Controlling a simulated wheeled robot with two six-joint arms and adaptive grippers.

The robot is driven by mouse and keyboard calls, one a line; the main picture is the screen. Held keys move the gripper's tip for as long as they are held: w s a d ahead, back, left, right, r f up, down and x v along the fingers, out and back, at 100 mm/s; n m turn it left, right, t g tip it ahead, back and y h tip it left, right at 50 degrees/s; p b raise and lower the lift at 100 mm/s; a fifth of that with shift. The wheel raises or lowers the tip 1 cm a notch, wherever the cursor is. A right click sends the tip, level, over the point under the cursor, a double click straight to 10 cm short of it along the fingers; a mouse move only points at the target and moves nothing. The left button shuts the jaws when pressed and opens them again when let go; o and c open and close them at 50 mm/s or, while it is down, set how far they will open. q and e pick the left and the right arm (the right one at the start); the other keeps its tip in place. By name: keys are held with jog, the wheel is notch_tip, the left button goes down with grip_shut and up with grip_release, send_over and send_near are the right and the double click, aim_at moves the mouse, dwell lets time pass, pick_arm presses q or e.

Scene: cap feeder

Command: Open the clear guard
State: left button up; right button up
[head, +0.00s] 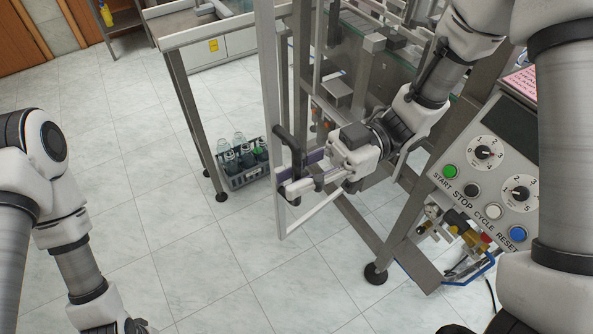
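The clear guard is a see-through door in a pale metal frame (273,120), hung on the front of the machine. It stands out from the machine, seen at a steep angle. Its black handle (289,146) is on the upright at the guard's left edge. My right gripper (299,178) is at the handle, its fingers around or against the lower part. The fingers look spaced apart, and I cannot tell how firmly they hold it. My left arm hangs at the left, and its fingers are below the picture's edge.
A control panel (477,205) with dials and coloured buttons stands right of the guard. A dark crate of bottles (243,178) sits on the floor behind the guard, near a table leg (190,120). The tiled floor (150,210) on the left is clear.

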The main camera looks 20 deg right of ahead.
jog(key=shift+w, duration=0.1)
jog(key=shift+w+d+r, duration=0.1)
jog(key=shift+d, duration=0.15)
jog(key=v, duration=1.1)
jog(key=shift+d, duration=0.2)
